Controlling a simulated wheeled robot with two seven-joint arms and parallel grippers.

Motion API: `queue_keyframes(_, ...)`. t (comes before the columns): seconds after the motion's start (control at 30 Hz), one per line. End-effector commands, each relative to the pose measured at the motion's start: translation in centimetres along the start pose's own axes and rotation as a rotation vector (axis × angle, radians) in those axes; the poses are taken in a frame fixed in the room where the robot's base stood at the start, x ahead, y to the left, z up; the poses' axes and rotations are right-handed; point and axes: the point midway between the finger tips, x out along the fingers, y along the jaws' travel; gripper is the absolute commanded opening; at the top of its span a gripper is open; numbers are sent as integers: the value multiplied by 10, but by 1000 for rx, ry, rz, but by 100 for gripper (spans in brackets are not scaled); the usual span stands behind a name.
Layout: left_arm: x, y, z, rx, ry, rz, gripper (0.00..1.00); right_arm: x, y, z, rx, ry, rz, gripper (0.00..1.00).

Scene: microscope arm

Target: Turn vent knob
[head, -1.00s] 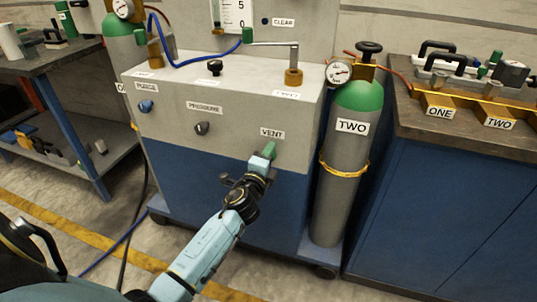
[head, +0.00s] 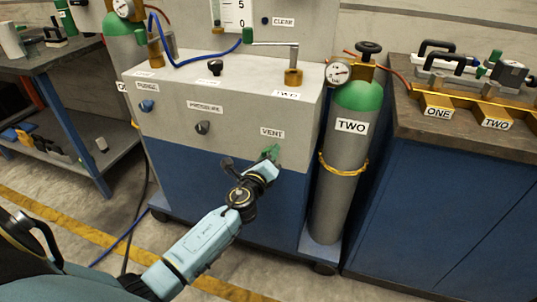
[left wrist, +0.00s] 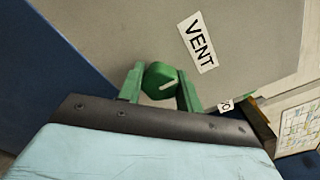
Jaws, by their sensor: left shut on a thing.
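The green vent knob (left wrist: 160,80) sits on the grey front panel below the VENT label (left wrist: 197,41). In the head view the knob (head: 271,151) is partly covered by my gripper. My left gripper (left wrist: 160,90) has its two green fingers on either side of the knob and is shut on it. In the head view the left gripper (head: 268,158) reaches up to the panel from below, at the right part of the cabinet. A pale mark shows on the knob's face in the left wrist view. My right gripper is not in view.
The PURGE knob (head: 147,105) and PRESSURE knob (head: 202,127) are on the same panel to the left. A gas cylinder labelled TWO (head: 345,180) stands close on the right. A workbench (head: 440,190) is further right. The floor in front is open.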

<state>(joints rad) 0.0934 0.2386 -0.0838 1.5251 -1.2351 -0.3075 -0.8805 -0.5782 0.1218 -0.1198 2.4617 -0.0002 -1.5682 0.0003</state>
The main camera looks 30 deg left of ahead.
Motion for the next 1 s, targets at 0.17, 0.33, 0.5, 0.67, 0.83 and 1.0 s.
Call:
queue_keyframes(0.17, 0, 1, 0, 18, 0, 1, 12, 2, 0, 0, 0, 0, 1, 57)
queue_keyframes(0.33, 0, 1, 0, 20, 0, 1, 12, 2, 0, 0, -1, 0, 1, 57)
queue_keyframes(0.5, 0, 1, 0, 20, 0, 1, 12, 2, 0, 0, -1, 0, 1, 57)
queue_keyframes(0.67, 0, 1, 0, 19, 0, 1, 56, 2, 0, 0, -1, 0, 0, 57)
queue_keyframes(0.83, 0, 0, 0, 18, 0, 1, 57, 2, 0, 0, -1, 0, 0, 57)
queue_keyframes(1.0, -2, 0, 0, 17, 1, 1, 57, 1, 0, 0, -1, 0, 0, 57)
